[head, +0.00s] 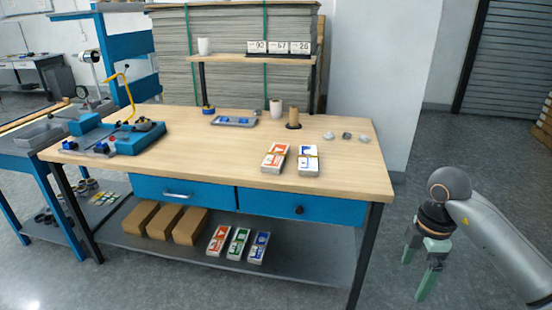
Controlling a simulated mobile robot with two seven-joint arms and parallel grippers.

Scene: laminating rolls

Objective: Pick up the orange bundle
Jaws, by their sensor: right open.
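An orange and white bundle (275,157) lies on the wooden tabletop, right of the middle. A blue and white bundle (308,160) with a yellowish band lies close beside it on the right. Another orange and white bundle (218,240) lies on the grey lower shelf, left of a green bundle (238,242) and a blue bundle (259,247). My right gripper (415,274) is open and empty, pointing down beyond the table's right edge, well apart from all bundles. My left gripper is not in view.
The wooden table (225,170) has two blue drawers and a raised shelf (250,55) at the back. A blue machine (125,137) stands at left. A small tray (233,121), cups and small lumps (347,136) sit toward the back. Brown boxes (163,221) fill the lower shelf's left.

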